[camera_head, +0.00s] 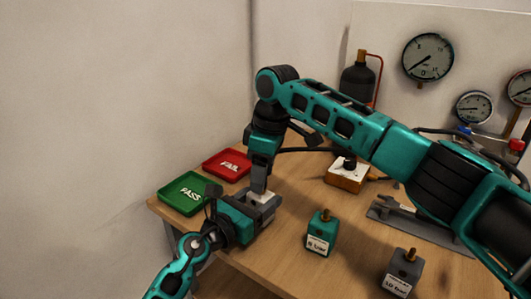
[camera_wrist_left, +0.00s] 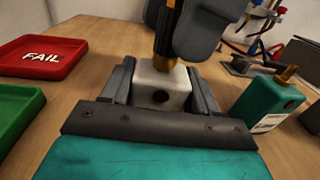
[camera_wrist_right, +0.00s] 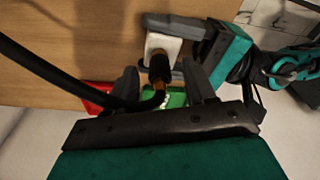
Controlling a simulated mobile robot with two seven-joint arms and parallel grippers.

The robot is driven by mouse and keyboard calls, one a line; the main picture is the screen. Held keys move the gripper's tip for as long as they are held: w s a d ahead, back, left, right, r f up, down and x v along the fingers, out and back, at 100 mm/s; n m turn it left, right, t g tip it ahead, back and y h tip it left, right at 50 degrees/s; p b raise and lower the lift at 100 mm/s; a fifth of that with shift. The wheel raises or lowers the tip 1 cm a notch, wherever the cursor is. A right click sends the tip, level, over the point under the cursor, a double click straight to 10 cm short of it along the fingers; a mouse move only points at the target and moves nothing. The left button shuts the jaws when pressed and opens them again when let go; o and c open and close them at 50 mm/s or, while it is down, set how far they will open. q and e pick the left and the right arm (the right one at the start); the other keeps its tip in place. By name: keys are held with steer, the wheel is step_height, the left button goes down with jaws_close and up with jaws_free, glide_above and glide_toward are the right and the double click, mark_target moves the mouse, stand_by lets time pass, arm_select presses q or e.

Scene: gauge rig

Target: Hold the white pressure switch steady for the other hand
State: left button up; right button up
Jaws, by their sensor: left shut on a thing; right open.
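The white pressure switch (camera_head: 263,198) is gripped near the table's left front edge. In the left wrist view the white block (camera_wrist_left: 158,86) sits between the jaws of my left gripper (camera_wrist_left: 160,80), which is shut on it. A brass fitting (camera_wrist_left: 163,45) stands up from its top. My right gripper (camera_wrist_right: 160,68) is above the switch, open, with its fingers on either side of the brass fitting (camera_wrist_right: 159,66). A black hose (camera_wrist_right: 60,78) runs to the fitting's near end; whether they are joined is unclear. The right gripper hides part of the switch in the head view.
The green PASS tray (camera_head: 164,192) and red FAIL tray (camera_head: 207,162) lie left. A teal switch (camera_head: 320,238) and grey switch (camera_head: 401,274) stand at the front. Gauges (camera_head: 427,58) hang behind.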

steer(key=shift+a+f, duration=0.15)
steer(key=shift+f, duration=0.55)
steer(key=shift+c, duration=0.4)
jaws_close()
steer(key=shift+r, duration=0.1)
